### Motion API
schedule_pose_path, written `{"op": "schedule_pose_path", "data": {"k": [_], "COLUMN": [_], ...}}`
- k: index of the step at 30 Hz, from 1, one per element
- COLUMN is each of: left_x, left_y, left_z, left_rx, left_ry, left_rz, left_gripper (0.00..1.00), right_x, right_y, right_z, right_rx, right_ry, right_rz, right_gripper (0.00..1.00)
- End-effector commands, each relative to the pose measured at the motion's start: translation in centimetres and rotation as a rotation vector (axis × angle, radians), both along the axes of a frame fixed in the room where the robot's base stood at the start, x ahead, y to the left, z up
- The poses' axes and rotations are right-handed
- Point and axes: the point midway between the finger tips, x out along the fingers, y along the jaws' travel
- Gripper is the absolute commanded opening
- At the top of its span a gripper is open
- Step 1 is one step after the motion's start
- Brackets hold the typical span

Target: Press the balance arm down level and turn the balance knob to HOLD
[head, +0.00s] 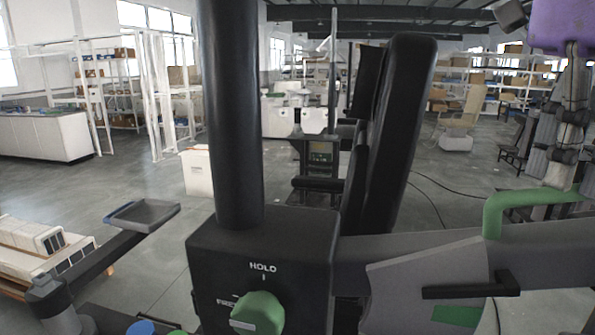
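A black housing (205,258) at the base of a thick black column (232,120) carries a green balance knob (262,312). The word HOLD with a tick is printed above the knob. A second label at its left, seemingly FREE, is partly covered. A pale mark on the knob faces lower left, not the HOLD tick. A dark grey beam (400,248), seemingly the balance arm, runs right from the housing and rises slightly in the picture. A bent green handle (500,208) is beside its upper edge. Neither of my grippers is visible.
A grey panel (405,285) with a black bar handle (470,291) stands before the beam. At left, a jointed arm holds a small tray (143,215). A tall black pad (400,130) rises behind the housing. A purple object (562,25) hangs at upper right.

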Motion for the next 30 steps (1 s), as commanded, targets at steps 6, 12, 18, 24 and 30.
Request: {"op": "schedule_pose_path", "data": {"k": [6, 12, 18, 24, 30], "left_x": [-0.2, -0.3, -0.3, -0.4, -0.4], "left_y": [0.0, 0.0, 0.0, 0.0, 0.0], "left_z": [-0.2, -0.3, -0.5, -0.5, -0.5], "left_rx": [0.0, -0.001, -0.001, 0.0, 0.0], "left_ry": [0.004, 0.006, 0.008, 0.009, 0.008], "left_rz": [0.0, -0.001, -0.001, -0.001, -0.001], "left_gripper": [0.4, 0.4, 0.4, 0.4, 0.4], "right_x": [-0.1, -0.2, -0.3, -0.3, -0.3], "right_y": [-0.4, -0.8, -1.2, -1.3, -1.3], "right_z": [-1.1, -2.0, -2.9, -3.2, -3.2], "right_rx": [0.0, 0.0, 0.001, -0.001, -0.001], "right_ry": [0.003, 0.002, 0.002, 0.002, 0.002], "right_rz": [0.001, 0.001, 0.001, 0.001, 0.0], "right_gripper": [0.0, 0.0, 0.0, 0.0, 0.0]}}
